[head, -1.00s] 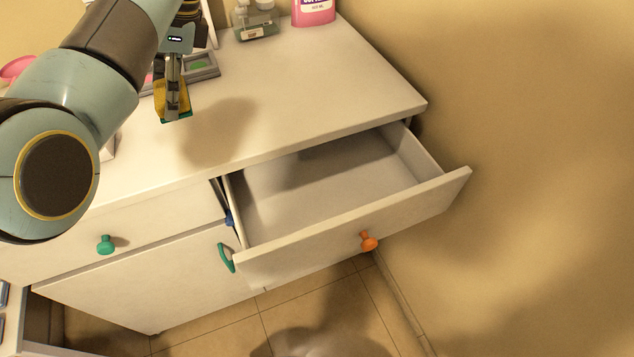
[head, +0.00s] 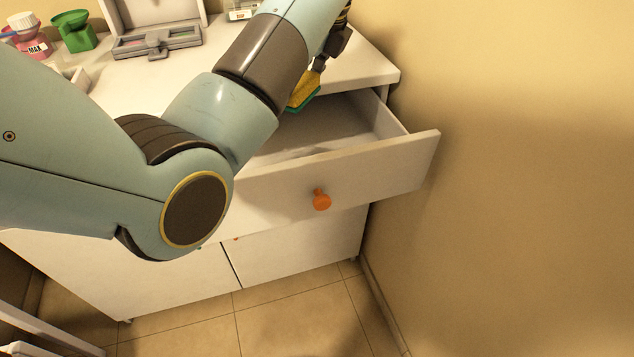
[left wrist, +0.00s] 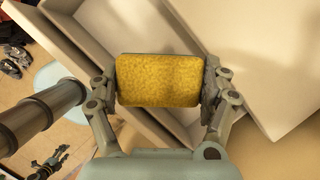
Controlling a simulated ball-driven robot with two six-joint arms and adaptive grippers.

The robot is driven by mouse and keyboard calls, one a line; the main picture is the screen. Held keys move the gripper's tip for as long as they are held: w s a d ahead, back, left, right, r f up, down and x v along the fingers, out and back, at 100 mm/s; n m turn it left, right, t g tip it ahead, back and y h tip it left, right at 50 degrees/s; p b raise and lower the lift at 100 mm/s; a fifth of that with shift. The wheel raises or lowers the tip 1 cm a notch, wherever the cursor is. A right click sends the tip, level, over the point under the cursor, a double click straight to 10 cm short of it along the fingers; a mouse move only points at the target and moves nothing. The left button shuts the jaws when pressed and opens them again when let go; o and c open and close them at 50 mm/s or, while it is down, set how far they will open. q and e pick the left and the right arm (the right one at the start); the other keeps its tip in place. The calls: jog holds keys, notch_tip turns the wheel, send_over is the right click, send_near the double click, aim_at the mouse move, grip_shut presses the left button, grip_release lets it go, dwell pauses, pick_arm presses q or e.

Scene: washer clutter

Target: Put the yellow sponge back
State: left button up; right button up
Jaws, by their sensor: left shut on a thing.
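The yellow sponge (head: 303,92) has a green underside and is held above the back part of the open drawer (head: 386,165). My left gripper (head: 322,66) is shut on it, partly hidden behind my own arm in the head view. In the left wrist view the sponge (left wrist: 160,80) sits between the two fingers of my left gripper (left wrist: 161,85), with the drawer (left wrist: 100,60) below and behind it. The visible part of the drawer is empty; my arm hides its left part.
The drawer front has an orange knob (head: 321,199). On the white cabinet top stand a grey palette case (head: 157,42), a green container (head: 76,32) and a pink bottle (head: 32,42). A wall (head: 530,150) rises close to the drawer's right side.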

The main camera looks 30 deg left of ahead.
pick_arm(q)
notch_tip(320, 180, down, 13)
jog(key=b, duration=0.5)
jog(key=shift+f+b, duration=0.1)
jog(key=shift+b, duration=0.2)
jog(key=shift+f+b, duration=0.3)
jog(key=shift+f, duration=2.05)
jog(key=shift+f, duration=0.1)
jog(key=o, duration=1.4)
jog(key=shift+c, duration=0.2)
